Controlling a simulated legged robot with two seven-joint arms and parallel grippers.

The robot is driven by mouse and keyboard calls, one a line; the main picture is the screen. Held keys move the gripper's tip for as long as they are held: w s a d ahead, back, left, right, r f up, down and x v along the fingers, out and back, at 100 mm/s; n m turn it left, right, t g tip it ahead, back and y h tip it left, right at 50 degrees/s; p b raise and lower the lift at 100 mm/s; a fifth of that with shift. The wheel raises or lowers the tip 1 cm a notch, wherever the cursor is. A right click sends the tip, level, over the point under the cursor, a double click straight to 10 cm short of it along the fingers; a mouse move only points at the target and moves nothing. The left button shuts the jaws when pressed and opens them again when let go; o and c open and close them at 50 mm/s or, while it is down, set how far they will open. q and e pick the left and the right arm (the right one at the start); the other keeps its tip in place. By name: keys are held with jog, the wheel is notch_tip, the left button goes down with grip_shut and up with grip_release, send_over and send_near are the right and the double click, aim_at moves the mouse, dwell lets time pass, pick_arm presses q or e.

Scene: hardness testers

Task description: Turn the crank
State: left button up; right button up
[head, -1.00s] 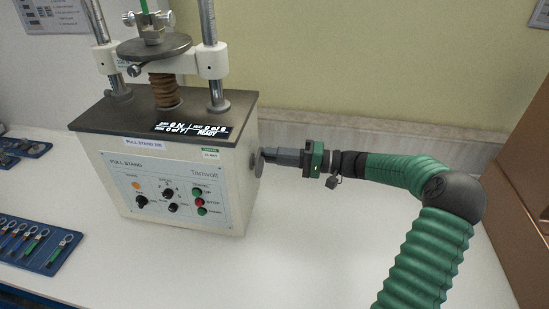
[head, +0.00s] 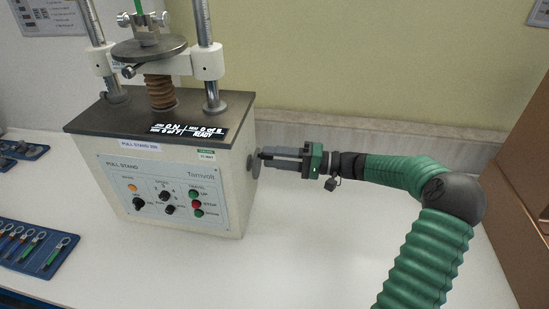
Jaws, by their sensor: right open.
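The crank (head: 254,164) is a grey disc on the right side wall of the pull stand (head: 180,180), a white machine with a dark top and a control panel. The disc shows nearly edge-on, and any handle on it is hidden or too small to tell. My right gripper (head: 264,156) reaches in from the right with its grey fingers pointing left, the tips at or very close to the disc. Its jaws are open. I cannot tell whether the fingers touch the crank. My left gripper is not in view.
A blue tray (head: 22,271) with several tagged samples lies at the lower left, and another blue tray (head: 14,163) lies behind it. Brown boxes (head: 525,185) stand at the right edge. The white table in front of the stand is clear.

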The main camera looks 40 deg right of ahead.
jog(key=v, duration=1.7)
jog(key=shift+p, duration=0.4)
jog(key=shift+f, duration=0.1)
jog(key=w+a+f+n+g+h+p, duration=0.1)
jog(key=w+a+f+g+p, duration=0.25)
jog(key=a, duration=0.65)
jog(key=w+a+f+g+h+p, duration=0.1)
jog(key=w+a+f+g, duration=0.2)
jog(key=a+f+g, duration=0.5)
jog(key=s+a+r+n+h+p, duration=0.1)
jog(key=s+a+n+h+p, duration=0.2)
jog(key=a, duration=0.5)
jog(key=s+a+r+n+h+p, duration=0.2)
jog(key=s+a+n+h+p, duration=0.1)
jog(key=s+a+h, duration=0.3)
jog(key=a, duration=0.2)
jog(key=shift+s+a+r, duration=0.3)
jog(key=shift+a+r, duration=0.05)
